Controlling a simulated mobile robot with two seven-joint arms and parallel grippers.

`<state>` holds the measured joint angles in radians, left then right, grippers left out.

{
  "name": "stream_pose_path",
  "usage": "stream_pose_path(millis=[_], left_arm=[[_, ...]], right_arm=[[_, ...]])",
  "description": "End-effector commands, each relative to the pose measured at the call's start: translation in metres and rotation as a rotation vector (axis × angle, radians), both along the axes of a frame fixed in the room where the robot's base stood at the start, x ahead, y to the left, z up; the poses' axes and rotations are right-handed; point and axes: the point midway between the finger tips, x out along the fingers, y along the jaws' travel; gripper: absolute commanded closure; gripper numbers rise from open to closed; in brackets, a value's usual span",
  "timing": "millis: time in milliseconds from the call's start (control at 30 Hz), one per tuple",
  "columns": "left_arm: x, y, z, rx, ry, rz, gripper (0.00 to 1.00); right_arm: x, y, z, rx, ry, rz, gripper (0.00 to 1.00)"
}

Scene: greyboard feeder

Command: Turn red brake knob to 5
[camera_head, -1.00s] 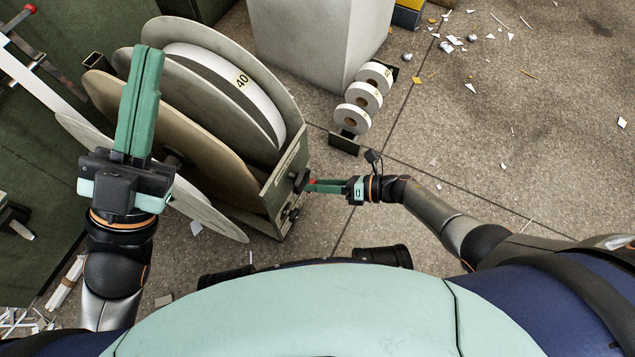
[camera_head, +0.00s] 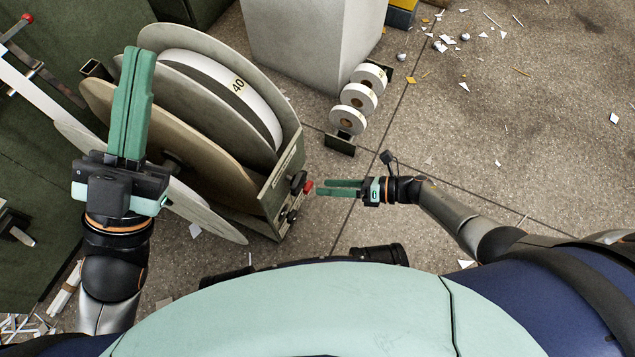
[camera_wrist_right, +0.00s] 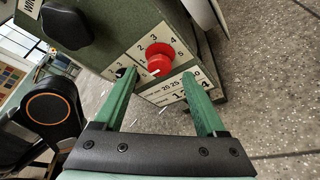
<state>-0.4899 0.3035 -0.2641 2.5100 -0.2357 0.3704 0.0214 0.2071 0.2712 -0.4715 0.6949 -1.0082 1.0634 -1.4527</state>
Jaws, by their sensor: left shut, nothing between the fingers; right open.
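The red brake knob (camera_head: 307,187) sticks out from the end plate of the green feeder stand. In the right wrist view the red knob (camera_wrist_right: 160,58) sits on a white dial plate (camera_wrist_right: 138,50) with numbers around it. I cannot tell for sure which number it points to. My right gripper (camera_head: 323,188) is open and empty, its fingertips just to the right of the knob and apart from it. In the right wrist view its fingers (camera_wrist_right: 160,82) stand either side below the knob. My left gripper (camera_head: 143,55) is shut and empty, raised over the reels.
A black knob (camera_wrist_right: 67,25) is beside the red one, and a smaller dark knob (camera_head: 292,216) is below. Large reels (camera_head: 235,80) fill the stand. Small white rolls (camera_head: 358,98) stand behind. The floor right of my right gripper is clear except for scraps.

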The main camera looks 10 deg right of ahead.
Motion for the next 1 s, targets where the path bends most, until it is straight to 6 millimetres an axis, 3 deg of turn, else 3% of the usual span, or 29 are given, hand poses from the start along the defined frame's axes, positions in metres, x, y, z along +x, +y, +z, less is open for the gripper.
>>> stream_pose_path(millis=[200,400,1000], left_arm=[[0.000,0.002,0.013,-0.007,-0.005,-0.002,1.00],[-0.001,0.003,0.017,-0.006,-0.011,-0.004,1.00],[-0.001,0.002,0.019,-0.007,-0.011,-0.006,1.00]], right_arm=[[-0.016,-0.045,0.014,-0.003,0.001,0.000,0.27],[-0.024,-0.068,0.020,-0.001,0.001,0.000,0.27],[-0.025,-0.072,0.023,0.002,0.008,-0.006,0.27]])
